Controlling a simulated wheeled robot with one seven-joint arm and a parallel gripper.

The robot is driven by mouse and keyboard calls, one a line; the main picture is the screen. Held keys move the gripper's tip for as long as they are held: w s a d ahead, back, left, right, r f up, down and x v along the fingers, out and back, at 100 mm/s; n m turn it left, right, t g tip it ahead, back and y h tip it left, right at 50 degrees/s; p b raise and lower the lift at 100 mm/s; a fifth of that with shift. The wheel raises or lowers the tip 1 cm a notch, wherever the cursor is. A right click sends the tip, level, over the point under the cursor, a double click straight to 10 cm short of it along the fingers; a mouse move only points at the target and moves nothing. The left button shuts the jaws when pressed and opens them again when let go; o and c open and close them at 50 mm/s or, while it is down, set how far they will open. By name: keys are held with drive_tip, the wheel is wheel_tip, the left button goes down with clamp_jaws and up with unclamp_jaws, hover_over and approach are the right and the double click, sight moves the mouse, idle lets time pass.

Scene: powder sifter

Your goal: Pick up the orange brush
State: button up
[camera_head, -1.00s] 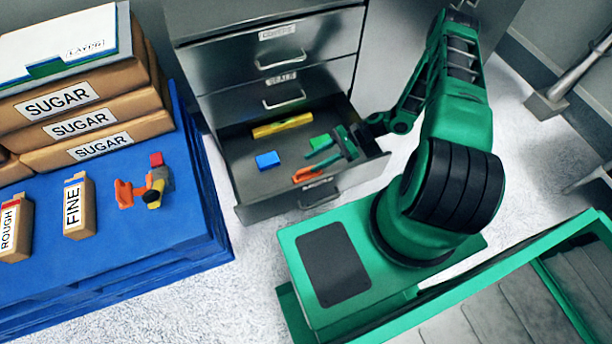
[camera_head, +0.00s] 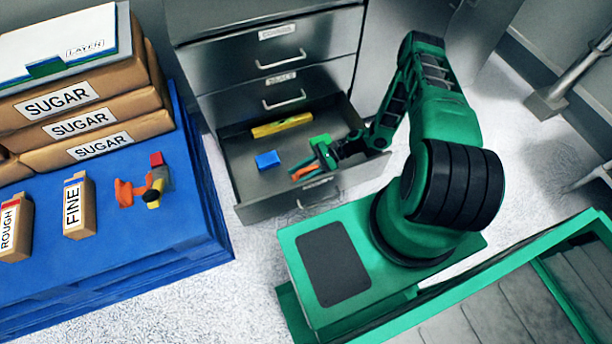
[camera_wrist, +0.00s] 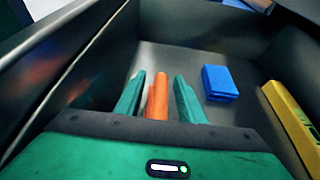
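The orange brush (camera_head: 303,173) lies in the open bottom drawer (camera_head: 262,210), near its front wall. In the wrist view the orange brush (camera_wrist: 157,97) shows as a narrow orange shape between my two green fingers. My gripper (camera_head: 318,160) is down in the drawer at the brush; it also shows in the wrist view (camera_wrist: 158,88). The fingers stand on either side of the brush with a small gap on each side, so the gripper looks open. The near end of the brush is hidden by my gripper's body.
The drawer walls stand close around my gripper. A blue pallet (camera_head: 150,245) with sugar bags is on the left.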

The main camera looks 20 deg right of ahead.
drive_tip(key=c, duration=0.9)
drive_tip(key=shift+o, duration=0.2)
drive_tip(key=shift+r, duration=0.15)
drive_tip(key=shift+c, duration=0.2)
